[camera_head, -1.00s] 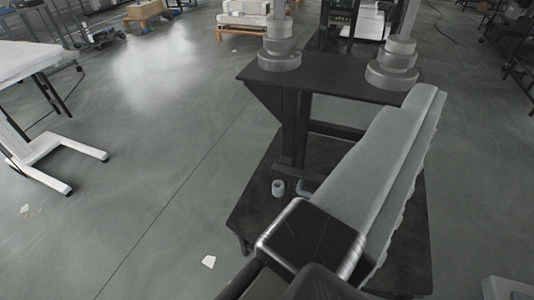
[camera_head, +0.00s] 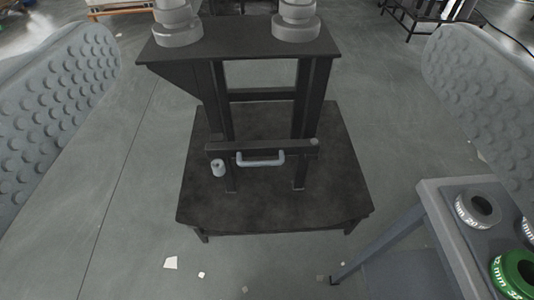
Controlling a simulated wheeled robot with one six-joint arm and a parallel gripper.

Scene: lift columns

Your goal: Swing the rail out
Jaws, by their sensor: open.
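The rail is most likely the dark horizontal bar (camera_head: 275,147) across the front of the black stand (camera_head: 270,205). A light grey U-shaped handle (camera_head: 260,161) is fixed to its front, and a small grey cylinder (camera_head: 217,168) sits at its left end. The bar lies flat against the two black uprights. My gripper (camera_head: 275,110) is open, with one dimpled grey finger at the left edge and one at the right edge. The handle lies between the fingers in the picture, farther off, and nothing touches it.
Two grey stepped columns stand on the stand's upper shelf (camera_head: 240,38). At the lower right is a grey table (camera_head: 445,215) with ring-shaped parts, one of them green (camera_head: 515,270). Small pale scraps (camera_head: 170,263) lie on the floor. Floor to the left is clear.

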